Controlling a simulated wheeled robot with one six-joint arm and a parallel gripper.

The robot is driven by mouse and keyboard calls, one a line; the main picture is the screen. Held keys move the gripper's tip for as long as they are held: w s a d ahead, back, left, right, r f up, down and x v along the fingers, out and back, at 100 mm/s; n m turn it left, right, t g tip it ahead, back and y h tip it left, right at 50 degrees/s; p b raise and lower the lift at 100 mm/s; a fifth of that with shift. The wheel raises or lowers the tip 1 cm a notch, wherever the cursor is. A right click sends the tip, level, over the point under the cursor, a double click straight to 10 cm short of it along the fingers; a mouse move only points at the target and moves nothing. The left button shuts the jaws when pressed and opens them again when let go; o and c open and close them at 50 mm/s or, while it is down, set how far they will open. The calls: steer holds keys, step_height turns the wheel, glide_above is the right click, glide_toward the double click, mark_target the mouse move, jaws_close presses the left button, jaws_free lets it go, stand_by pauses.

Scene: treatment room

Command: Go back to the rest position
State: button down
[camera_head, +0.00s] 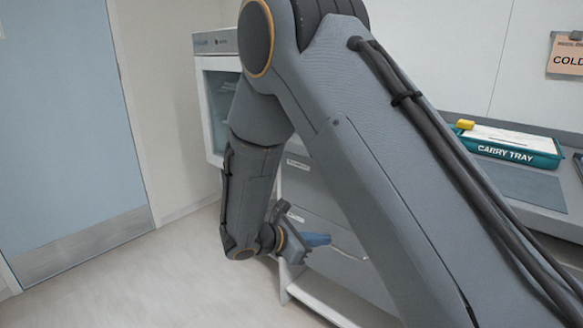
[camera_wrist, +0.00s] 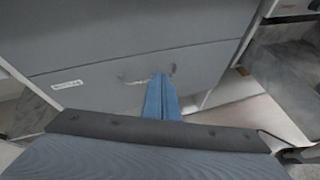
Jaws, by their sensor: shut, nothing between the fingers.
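My gripper (camera_head: 316,240) hangs low in front of the grey drawer cabinet in the head view, at the end of my folded arm. Its blue fingers also show in the wrist view (camera_wrist: 162,97), pressed together with nothing between them. They point toward the grey drawer front (camera_wrist: 130,50). I cannot tell whether the fingertips touch the cabinet. My arm hides much of the cabinet and the counter in the head view.
A teal carry tray (camera_head: 556,159) with a yellow item (camera_head: 465,125) stands on the counter at the right. A glass-fronted cabinet (camera_head: 214,42) stands behind my arm. A blue door (camera_head: 62,120) is at the left. The pale floor (camera_head: 150,285) at lower left is clear.

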steer(key=s+d+r+m+g+y, duration=0.1)
steer(key=s+d+r+m+g, duration=0.3)
steer(key=s, duration=0.3)
steer(key=s+d+r+m+g+y, duration=0.2)
steer(key=s+d+r+m, duration=0.1)
steer(key=s+m, duration=0.3)
steer(key=s+a+r+m+g+y, duration=0.1)
steer(key=s+a+r+m+y, duration=0.15)
steer(key=s+m+y, duration=0.4)
steer(key=s+a+r+m+y, duration=0.2)
steer(key=s+r+m, duration=0.15)
steer(key=s, duration=0.65)
steer(key=d+r+m+p, duration=0.3)
steer(key=d+r+p, duration=0.4)
steer(key=p, duration=0.8)
steer(key=shift+w+d+h, duration=0.2)
steer(key=shift+d+h, duration=0.25)
steer(key=shift+d, duration=0.3)
